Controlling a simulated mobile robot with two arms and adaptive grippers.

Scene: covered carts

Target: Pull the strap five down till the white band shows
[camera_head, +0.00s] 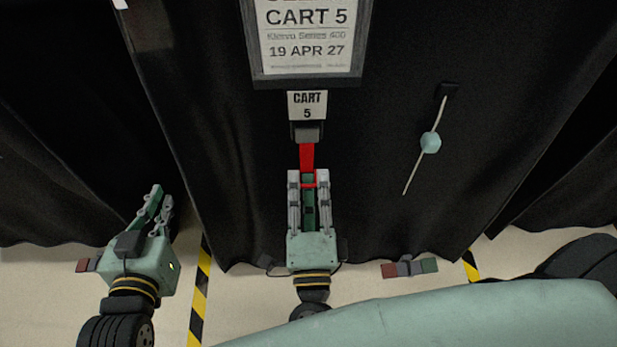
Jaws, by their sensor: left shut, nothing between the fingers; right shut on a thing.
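The red strap (307,157) hangs from a dark buckle (307,131) under a small white tag (307,105) reading CART 5. No white band shows on the visible part of the strap. My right gripper (308,178) is shut on the strap, at its lower part, in front of the black cover; its fingers hide some of the strap. My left gripper (154,194) is shut and empty, lower left, apart from the strap and near the cover's left edge.
A framed sign (308,40) reading CART 5 hangs above the tag on the black cover (215,120). A cord with a pale green bead (430,142) hangs to the right. Yellow-black floor tape (200,295) runs below. Dark covers stand on both sides.

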